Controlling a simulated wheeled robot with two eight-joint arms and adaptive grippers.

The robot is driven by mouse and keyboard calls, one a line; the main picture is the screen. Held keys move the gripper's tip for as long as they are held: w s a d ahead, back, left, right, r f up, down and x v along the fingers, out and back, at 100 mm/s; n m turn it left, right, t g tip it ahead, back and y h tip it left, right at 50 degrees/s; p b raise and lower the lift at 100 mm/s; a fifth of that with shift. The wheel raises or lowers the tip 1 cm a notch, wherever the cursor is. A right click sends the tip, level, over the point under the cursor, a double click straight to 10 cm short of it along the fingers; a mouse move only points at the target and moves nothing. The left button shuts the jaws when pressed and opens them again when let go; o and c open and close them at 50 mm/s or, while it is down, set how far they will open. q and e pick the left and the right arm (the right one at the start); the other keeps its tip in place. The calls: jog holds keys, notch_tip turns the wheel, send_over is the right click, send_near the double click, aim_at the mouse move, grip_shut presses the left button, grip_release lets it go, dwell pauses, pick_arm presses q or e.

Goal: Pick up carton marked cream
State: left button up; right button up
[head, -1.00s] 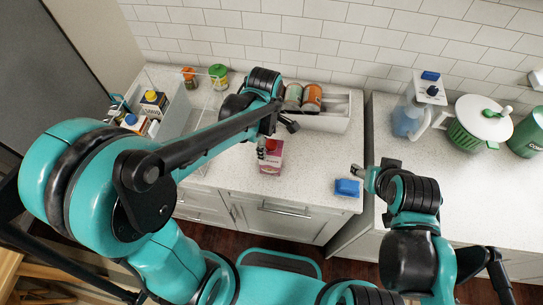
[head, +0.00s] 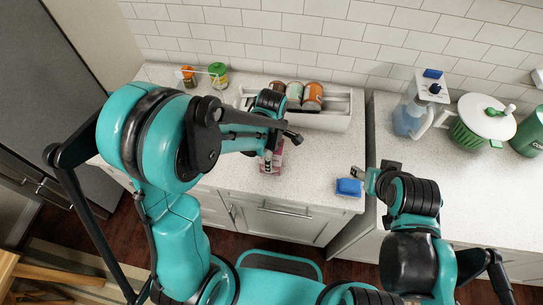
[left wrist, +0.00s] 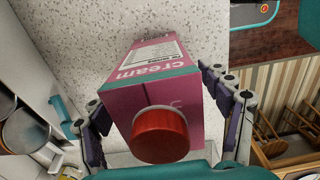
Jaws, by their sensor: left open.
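The carton marked cream (left wrist: 150,70) is pink with a teal band, a white label and a red cap (left wrist: 160,135). In the left wrist view it lies between the two fingers of my left gripper (left wrist: 158,115), which is open around it. Whether either finger touches it is hard to tell. In the head view the carton (head: 275,162) stands on the speckled counter, partly hidden by my left gripper (head: 268,155) and arm. My right gripper (head: 364,175) is just above and right of a blue sponge-like block; its fingers are too small to read.
A white bin (head: 335,122) with several cans stands behind the carton. The blue block (head: 348,187) lies near the counter's front right corner. Orange-lidded (head: 188,76) and green-lidded (head: 218,76) jars stand at the back left. A blender (head: 410,115) and green-white container (head: 475,130) are on the right counter.

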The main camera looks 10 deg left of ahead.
pick_arm(q)
grip_shut()
jog(key=shift+r, duration=0.1)
